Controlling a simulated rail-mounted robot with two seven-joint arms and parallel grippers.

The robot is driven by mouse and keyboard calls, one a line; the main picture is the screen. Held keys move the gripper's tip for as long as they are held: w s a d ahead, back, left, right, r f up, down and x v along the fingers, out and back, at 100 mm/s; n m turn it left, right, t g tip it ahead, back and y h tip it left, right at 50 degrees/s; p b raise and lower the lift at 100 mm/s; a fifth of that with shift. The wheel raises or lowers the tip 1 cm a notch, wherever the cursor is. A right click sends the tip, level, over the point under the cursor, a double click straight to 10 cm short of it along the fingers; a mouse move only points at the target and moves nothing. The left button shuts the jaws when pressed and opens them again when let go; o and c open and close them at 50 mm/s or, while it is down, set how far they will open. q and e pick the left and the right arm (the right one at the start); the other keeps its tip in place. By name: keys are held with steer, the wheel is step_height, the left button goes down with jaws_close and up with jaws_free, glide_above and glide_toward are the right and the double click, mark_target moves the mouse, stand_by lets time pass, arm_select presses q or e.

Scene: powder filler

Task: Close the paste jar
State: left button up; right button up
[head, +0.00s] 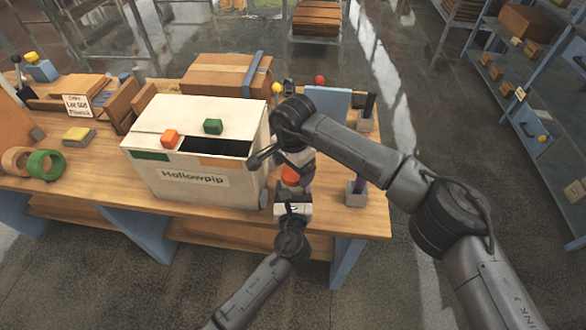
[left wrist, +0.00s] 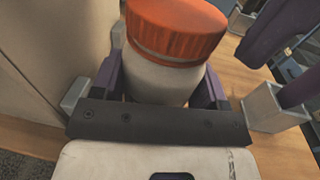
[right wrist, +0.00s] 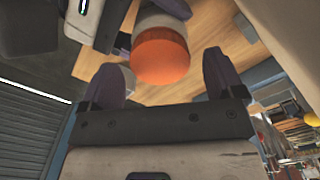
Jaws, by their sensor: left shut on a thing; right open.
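The paste jar is a pale round jar (left wrist: 160,80) with an orange lid (left wrist: 176,28) on top; the lid also shows in the head view (head: 290,176) and in the right wrist view (right wrist: 161,56). My left gripper (head: 293,194) is shut around the jar's pale body, below the lid. A thin greyish band shows between lid and body; I cannot tell whether the lid is fully seated. My right gripper (right wrist: 165,72) is open, with the lid in front of its fingers and a visible gap on each side. My right arm partly hides the jar in the head view.
A large white box (head: 180,180) stands close left of the jar on the wooden table (head: 150,212). Green and orange blocks lie on its top.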

steer(key=shift+r, duration=1.85)
steer(key=shift+c, duration=0.2)
steer(key=shift+r+n, duration=1.6)
steer(key=shift+r, duration=0.15)
steer(key=shift+f, duration=0.1)
steer(key=shift+f, duration=3.95)
steer(key=shift+c, duration=0.2)
